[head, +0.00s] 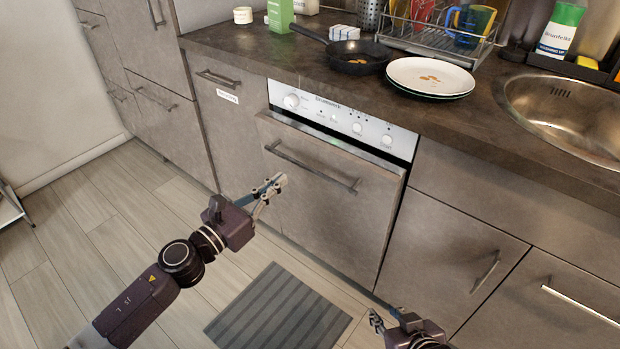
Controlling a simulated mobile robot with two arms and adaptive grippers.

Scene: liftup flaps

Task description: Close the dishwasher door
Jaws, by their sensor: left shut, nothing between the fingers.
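The dishwasher door (325,200) is a grey-brown panel with a dark bar handle (310,168), under a white control panel (345,125). The door stands almost upright. Its top edge sticks out slightly below the control panel, and a dark gap shows along its right side. My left gripper (276,184) is shut and empty, in front of the door's left part and below the handle's left end. I cannot tell whether it touches the door. My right gripper (376,320) is low at the bottom edge, in front of the lower cabinets; its finger opening is unclear.
The countertop (470,120) above holds a black pan (358,55), stacked plates (430,76), a dish rack (440,35) and a round sink (570,110). Cabinets with bar handles flank the dishwasher. A striped grey mat (278,312) lies on the floor in front.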

